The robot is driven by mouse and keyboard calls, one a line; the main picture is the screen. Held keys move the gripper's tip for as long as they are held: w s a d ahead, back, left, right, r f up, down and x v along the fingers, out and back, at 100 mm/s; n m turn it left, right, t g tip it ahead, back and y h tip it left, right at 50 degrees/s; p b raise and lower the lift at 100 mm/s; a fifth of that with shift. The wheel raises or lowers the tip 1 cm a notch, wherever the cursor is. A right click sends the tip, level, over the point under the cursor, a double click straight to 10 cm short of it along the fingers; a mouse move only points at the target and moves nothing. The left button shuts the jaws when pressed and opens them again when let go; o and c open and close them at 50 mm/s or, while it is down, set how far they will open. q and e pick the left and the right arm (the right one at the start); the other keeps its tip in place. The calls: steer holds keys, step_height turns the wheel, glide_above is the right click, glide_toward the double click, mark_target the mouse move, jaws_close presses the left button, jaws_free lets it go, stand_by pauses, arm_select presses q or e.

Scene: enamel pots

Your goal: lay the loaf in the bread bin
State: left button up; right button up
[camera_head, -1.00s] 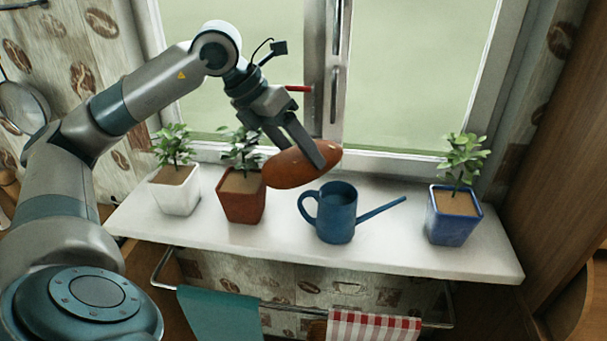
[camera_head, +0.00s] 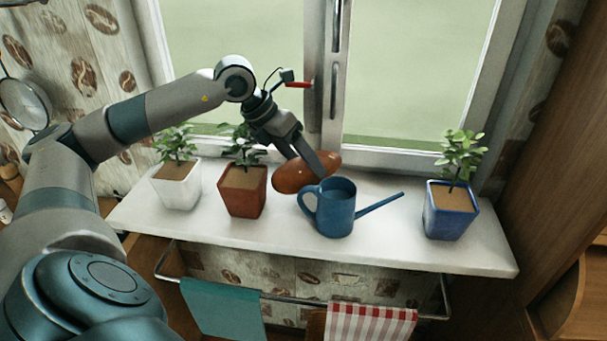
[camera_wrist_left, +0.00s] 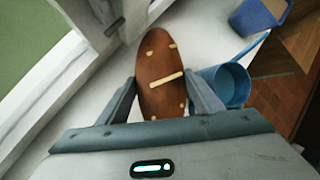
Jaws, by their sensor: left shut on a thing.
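The brown loaf (camera_head: 296,176) is held in my left gripper (camera_head: 309,166), over the back part of the windowsill by the window frame. In the left wrist view the loaf (camera_wrist_left: 161,70) lies lengthwise between the two fingers (camera_wrist_left: 160,100), with pale scores on its crust. In the head view the loaf is just behind the blue watering can, which hides a little of its lower right side. No bread bin shows in these views. My right gripper is not in view.
The white windowsill (camera_head: 385,245) holds a white pot (camera_head: 178,190), a red-brown pot (camera_head: 242,192), the blue watering can (camera_head: 336,215) and a blue pot (camera_head: 449,215). The sill between can and blue pot is mostly clear.

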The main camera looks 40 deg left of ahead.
arm_select(q)
step_height(320, 180, down, 3)
steer(key=shift+f, duration=0.15)
steer(key=shift+w+a+f+p, duration=0.1)
steer(key=shift+w+f+p, duration=0.1)
steer(key=shift+f+p, duration=0.35)
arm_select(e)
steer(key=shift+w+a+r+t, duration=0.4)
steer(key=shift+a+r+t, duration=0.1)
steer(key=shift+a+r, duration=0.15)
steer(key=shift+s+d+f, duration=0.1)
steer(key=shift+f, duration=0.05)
arm_select(q)
steer(key=o, duration=1.4)
steer(key=shift+c, duration=0.2)
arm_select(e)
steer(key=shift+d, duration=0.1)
arm_select(q)
steer(key=shift+r, duration=0.1)
